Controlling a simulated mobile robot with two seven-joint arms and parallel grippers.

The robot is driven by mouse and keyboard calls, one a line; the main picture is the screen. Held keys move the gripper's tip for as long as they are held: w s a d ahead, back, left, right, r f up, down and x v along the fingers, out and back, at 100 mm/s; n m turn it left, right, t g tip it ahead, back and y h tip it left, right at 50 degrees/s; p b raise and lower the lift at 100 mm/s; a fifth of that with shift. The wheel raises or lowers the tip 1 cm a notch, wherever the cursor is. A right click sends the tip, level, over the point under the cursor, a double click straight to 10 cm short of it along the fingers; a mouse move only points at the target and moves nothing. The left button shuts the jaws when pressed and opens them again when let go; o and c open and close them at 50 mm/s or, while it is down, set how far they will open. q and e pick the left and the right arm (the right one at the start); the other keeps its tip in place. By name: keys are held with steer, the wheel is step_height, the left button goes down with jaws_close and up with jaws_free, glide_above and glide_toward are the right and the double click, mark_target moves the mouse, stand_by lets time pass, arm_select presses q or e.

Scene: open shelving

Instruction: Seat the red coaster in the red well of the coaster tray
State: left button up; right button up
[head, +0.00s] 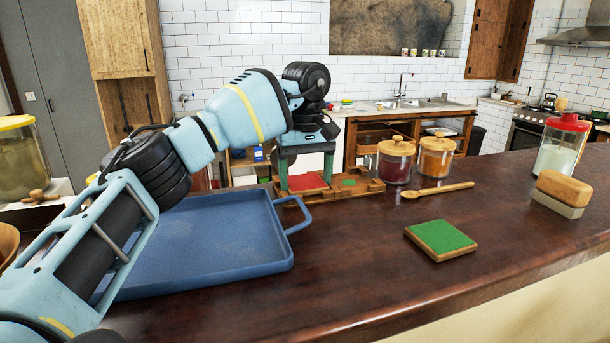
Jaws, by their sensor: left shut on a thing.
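The wooden coaster tray (372,187) lies on the dark counter, behind the blue tray's handle. A green patch, its green well (348,183), shows in its right part. My left gripper (306,180) points down over the tray's left part, its two fingers at either side of the red coaster (308,183), and is shut on it. The red coaster looks level, at or just above the tray; I cannot tell whether it rests in the well. The red well is hidden under it. A green-topped wooden coaster (441,239) lies at the front right. My right gripper is not in view.
A blue tray (270,270) with a handle fills the counter's left, under my left arm. Two lidded jars (396,160) (436,157) and a wooden spoon (438,190) are right of the coaster tray. A brush (562,193) and red-lidded jar (562,148) stand far right. The middle front is clear.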

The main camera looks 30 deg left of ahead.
mark_target(306, 184)
arm_select(q)
steer(key=shift+f, duration=0.2)
steer(key=o, duration=1)
steer(key=shift+c, duration=0.2)
steer(key=shift+r, duration=0.1)
step_height(306, 184, up, 12)
stand_by(0.4)
